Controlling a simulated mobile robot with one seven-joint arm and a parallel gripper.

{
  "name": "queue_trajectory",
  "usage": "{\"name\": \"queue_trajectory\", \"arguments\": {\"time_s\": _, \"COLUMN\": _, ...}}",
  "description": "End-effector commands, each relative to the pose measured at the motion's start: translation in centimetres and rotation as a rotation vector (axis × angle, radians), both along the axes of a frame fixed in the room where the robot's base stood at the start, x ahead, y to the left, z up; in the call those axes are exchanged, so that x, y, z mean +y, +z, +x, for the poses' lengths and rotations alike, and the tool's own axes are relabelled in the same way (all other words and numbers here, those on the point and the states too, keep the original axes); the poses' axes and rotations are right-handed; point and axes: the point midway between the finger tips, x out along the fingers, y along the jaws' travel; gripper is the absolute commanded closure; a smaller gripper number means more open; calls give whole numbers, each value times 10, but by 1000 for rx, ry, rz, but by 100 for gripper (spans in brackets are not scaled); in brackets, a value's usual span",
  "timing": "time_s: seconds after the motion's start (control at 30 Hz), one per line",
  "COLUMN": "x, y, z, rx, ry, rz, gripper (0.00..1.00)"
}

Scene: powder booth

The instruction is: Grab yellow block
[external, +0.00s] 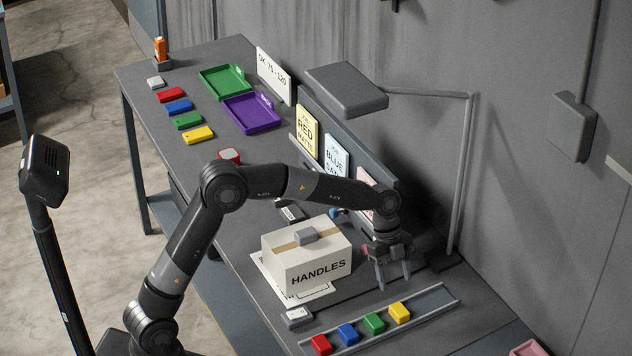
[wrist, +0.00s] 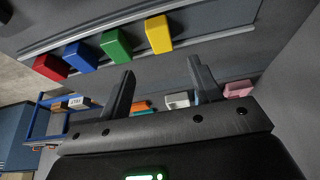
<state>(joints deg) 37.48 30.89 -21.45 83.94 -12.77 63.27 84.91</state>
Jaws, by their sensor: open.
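A yellow block (external: 399,312) sits at the right end of a row in a grey rail, after red, blue and green blocks. It also shows in the wrist view (wrist: 158,34), beyond and above my fingertips. My gripper (external: 393,284) is open and empty, pointing down a little behind the rail. In the wrist view my gripper (wrist: 158,70) has its two fingers apart with nothing between them. A second, flatter yellow piece (external: 198,134) lies far off on the bench with similar coloured pieces.
A white box marked HANDLES (external: 308,262) stands left of my gripper with a grey piece on top. The grey rail (external: 440,297) holds the row. A lamp post (external: 460,180) and the wall stand behind. Green (external: 222,92) and purple (external: 262,127) trays lie at the far end.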

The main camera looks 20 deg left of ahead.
Motion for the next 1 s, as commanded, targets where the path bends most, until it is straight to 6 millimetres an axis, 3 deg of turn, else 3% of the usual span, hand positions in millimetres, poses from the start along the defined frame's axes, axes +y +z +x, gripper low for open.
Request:
{"name": "queue_trajectory", "arguments": {"time_s": 0.2, "x": -9, "y": -33, "z": -10, "rx": 1, "ry": 1, "rz": 4, "gripper": 42}}
{"name": "queue_trajectory", "arguments": {"time_s": 0.47, "x": -13, "y": -48, "z": -13, "rx": -1, "ry": 3, "rz": 2, "gripper": 42}}
{"name": "queue_trajectory", "arguments": {"time_s": 0.73, "x": -22, "y": -85, "z": -20, "rx": 0, "ry": 2, "rz": 4, "gripper": 42}}
{"name": "queue_trajectory", "arguments": {"time_s": 1.0, "x": -24, "y": -91, "z": -22, "rx": -1, "ry": 4, "rz": 2, "gripper": 42}}
